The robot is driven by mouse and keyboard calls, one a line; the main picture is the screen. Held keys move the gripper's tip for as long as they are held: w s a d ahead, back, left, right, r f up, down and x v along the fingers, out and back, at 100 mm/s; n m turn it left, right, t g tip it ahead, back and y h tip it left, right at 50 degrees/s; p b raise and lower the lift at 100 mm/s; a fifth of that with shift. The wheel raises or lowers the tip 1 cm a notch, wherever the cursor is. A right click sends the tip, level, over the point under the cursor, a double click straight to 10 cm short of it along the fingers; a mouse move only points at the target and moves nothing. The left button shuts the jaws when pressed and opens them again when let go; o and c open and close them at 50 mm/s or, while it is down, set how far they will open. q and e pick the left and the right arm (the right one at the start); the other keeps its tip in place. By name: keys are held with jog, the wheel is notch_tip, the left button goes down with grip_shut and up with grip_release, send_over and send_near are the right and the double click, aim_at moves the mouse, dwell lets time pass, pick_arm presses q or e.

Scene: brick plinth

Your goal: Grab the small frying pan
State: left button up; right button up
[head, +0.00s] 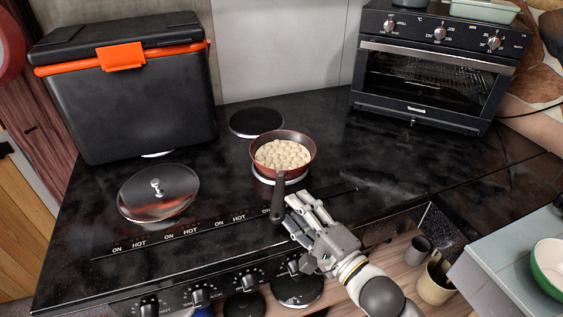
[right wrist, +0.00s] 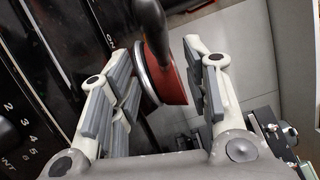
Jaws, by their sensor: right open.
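The small frying pan (head: 312,154) is dark red with a black handle (head: 278,193) pointing toward the front edge. It sits on a burner at the middle of the black stovetop and holds pale round pieces of food (head: 281,154). My right gripper (head: 297,207) is open and empty, just right of the handle. In the right wrist view, the red pan side (right wrist: 172,80) and the black handle (right wrist: 151,30) appear between and beyond the spread fingers (right wrist: 160,88). I cannot tell whether a finger touches the handle. My left gripper is not in view.
A glass lid (head: 180,203) lies on the stovetop to the left. A black cooler (head: 135,105) with an orange latch stands at back left, a toaster oven (head: 435,75) at back right. An empty burner (head: 257,122) lies behind the pan. Stovetop right of the pan is clear.

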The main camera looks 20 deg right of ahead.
aim_at(279, 189)
jog(key=shift+p+x, duration=0.65)
jog(key=shift+x, duration=2.85)
grip_shut()
jog(key=shift+r, duration=0.1)
